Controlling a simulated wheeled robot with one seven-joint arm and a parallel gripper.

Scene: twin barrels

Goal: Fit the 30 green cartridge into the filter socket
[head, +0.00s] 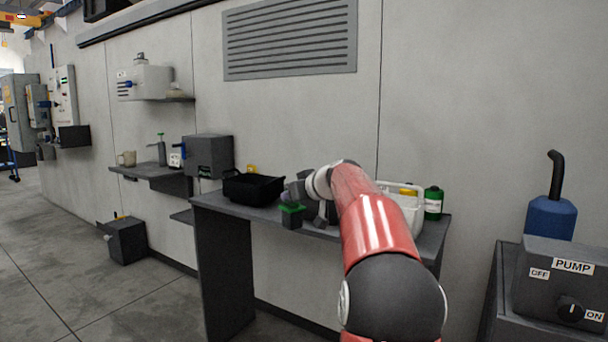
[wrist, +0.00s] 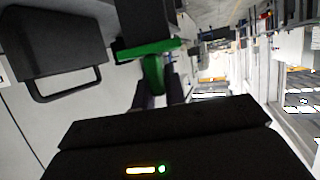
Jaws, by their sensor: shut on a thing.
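My gripper (head: 302,197) is at the front edge of the bench, right of a black bin. It is shut on a green and dark cartridge (head: 291,209). In the wrist view, the green grip of this cartridge (wrist: 153,72) is between the fingers (wrist: 158,92), with a green plate and dark body beyond. No number is readable on it. I cannot tell which thing is the filter socket.
A dark box (head: 208,156) is on the wall to the left. The pump unit (head: 566,280) is at the right. Open floor lies left.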

